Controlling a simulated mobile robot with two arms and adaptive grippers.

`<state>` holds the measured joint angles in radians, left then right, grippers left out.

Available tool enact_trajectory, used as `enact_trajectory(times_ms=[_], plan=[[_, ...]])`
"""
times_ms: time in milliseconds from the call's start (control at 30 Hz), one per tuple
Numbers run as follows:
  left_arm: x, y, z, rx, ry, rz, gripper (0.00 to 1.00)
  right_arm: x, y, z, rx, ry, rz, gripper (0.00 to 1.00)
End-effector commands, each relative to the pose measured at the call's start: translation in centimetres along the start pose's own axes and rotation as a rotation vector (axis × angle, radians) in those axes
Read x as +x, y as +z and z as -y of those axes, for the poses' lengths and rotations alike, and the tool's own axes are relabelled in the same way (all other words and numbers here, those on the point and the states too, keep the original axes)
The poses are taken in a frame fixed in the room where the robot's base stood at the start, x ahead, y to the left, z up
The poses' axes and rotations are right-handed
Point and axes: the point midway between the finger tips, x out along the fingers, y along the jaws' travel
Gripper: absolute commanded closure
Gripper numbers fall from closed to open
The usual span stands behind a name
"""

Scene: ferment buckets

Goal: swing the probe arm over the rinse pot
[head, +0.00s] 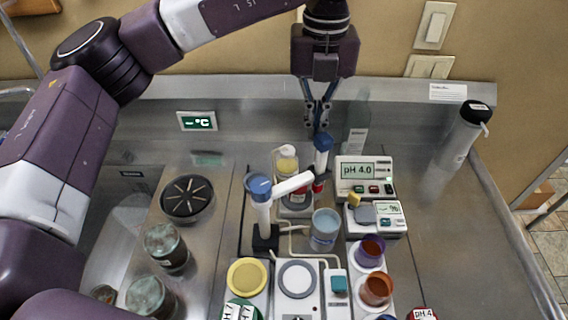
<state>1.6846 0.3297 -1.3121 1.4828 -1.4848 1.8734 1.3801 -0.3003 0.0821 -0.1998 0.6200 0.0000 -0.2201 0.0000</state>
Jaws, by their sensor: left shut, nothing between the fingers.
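The probe arm (291,186) is a white bar on a post with a blue cap (258,187). It points right and away from me. At its far end hangs a blue-topped probe (322,150) with a red lower part. My left gripper (319,130) points down with its fingers together and empty, right at the top of the probe; I cannot tell whether they touch. A pale blue, water-filled cup (324,228), which looks like the rinse pot, stands nearer me, below the probe in the picture. The probe is not over this cup. My right gripper is out of view.
A pH meter (363,174) reading 4.0 stands right of the probe. Purple (371,250) and orange (376,289) cups stand at front right. A yellow-topped jar (287,164) is behind the bar.

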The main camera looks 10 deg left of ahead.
Motion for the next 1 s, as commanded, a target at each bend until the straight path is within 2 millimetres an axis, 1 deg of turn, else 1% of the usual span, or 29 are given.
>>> enact_trajectory(times_ms=[167,533,867,1000], plan=[[0.0,-0.2,0.2,0.001,0.0,0.001,1.0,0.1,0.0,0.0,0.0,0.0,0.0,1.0],[0.1,-2.4,1.9,0.001,-0.001,0.001,1.0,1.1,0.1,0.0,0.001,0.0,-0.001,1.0],[0.0,-2.6,2.0,0.0,0.0,0.001,1.0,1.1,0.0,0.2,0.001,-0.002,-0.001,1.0],[0.1,-3.0,2.2,0.001,0.0,0.001,1.0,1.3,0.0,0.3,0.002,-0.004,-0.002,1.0]])
